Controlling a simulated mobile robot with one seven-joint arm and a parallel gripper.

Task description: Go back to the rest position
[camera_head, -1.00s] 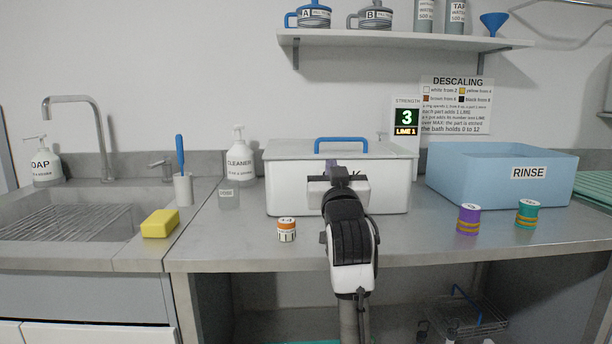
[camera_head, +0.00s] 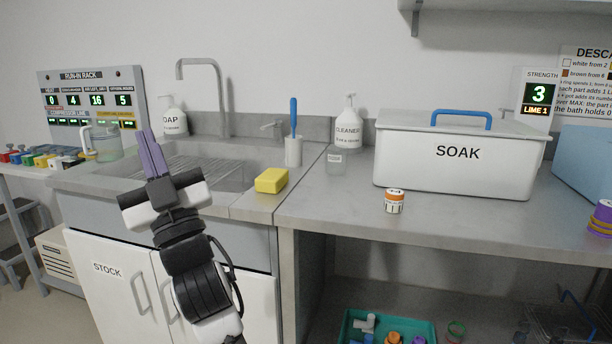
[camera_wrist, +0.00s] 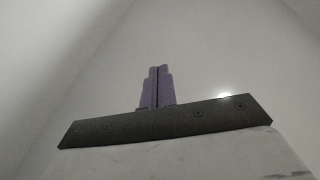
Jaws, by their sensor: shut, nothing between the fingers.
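My gripper (camera_head: 150,152) is raised in front of the sink in the head view, its purple fingers together and pointing up, with nothing between them. The fingers also show in the wrist view (camera_wrist: 157,86), closed against a plain pale wall or ceiling. My gripper touches none of the things around it, as far as I can see. The white SOAK box (camera_head: 455,165), with its lid on and a blue handle, stands on the counter to the right, well away from my gripper.
The sink (camera_head: 215,165) has a tall tap (camera_head: 222,95) behind it. A yellow sponge (camera_head: 271,180), a brush holder (camera_head: 293,150), a cleaner bottle (camera_head: 347,125) and an orange-white part (camera_head: 395,201) stand on the counter. A run-in rack (camera_head: 92,100) is at far left. Below is a teal tray (camera_head: 345,325).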

